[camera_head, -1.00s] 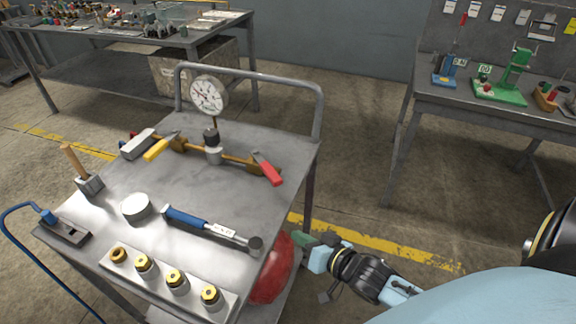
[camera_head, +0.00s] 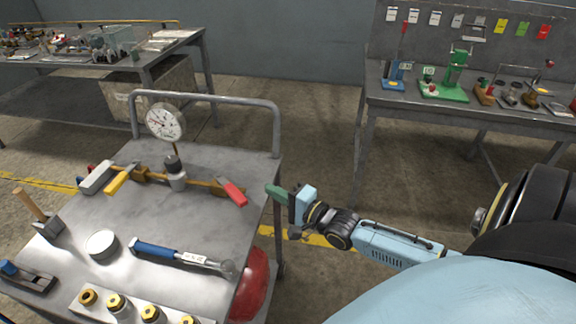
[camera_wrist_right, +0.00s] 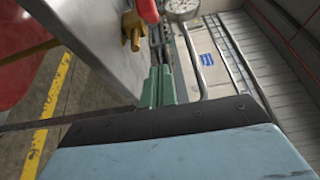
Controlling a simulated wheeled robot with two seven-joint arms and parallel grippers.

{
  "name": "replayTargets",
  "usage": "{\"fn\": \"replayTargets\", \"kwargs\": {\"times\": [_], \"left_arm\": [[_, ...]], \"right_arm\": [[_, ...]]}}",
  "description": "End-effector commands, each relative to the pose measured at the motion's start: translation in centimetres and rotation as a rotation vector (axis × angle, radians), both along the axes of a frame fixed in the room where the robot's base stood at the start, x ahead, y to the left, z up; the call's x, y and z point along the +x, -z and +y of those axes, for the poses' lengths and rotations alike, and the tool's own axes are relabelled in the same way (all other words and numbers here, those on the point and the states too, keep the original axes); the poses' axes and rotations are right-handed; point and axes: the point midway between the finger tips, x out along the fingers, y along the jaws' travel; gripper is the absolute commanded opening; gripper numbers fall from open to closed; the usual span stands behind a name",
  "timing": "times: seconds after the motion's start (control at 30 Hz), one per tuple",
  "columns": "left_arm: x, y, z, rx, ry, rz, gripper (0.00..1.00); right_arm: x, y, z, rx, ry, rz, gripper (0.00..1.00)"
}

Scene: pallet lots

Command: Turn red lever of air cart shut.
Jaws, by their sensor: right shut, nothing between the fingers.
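The air cart (camera_head: 140,230) is a grey metal cart at the left in the head view. A brass pipe with valves runs along its top. The red lever (camera_head: 233,192) is at the pipe's right end, near the cart's right edge, lying at a slant to the pipe. In the right wrist view the red lever (camera_wrist_right: 148,10) shows at the top, above a brass fitting. My right gripper (camera_head: 272,189) has green fingers, shut and empty, just right of the red lever and apart from it. It also shows in the wrist view (camera_wrist_right: 158,84). My left gripper is not in view.
The cart's handle rail (camera_head: 277,125) rises behind. A red tank (camera_head: 251,285) sits below. Open floor separates the benches.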

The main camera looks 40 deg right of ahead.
Motion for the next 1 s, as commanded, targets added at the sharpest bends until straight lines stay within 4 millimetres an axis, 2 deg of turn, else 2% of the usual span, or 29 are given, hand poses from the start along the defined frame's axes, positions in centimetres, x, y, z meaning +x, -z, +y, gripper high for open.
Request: {"fn": "replayTargets", "kwargs": {"times": [0.03, 0.17, 0.3, 0.47, 1.0], "left_arm": [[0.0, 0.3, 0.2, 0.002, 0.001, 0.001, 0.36], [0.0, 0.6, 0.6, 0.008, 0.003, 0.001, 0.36], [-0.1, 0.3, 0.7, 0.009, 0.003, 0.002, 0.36], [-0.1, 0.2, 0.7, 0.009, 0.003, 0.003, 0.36], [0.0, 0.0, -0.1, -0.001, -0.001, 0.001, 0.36]], "right_arm": [[1.1, -0.1, 0.2, -0.001, 0.001, -0.005, 0.00], [3.3, -0.1, 0.7, 0.000, 0.000, -0.004, 0.00], [3.1, -0.1, 3.0, 0.002, 0.000, -0.001, 0.00], [3.1, 0.0, 4.4, 0.000, -0.001, -0.001, 0.00], [3.0, -0.1, 4.7, 0.000, 0.008, 0.000, 0.00]]}}
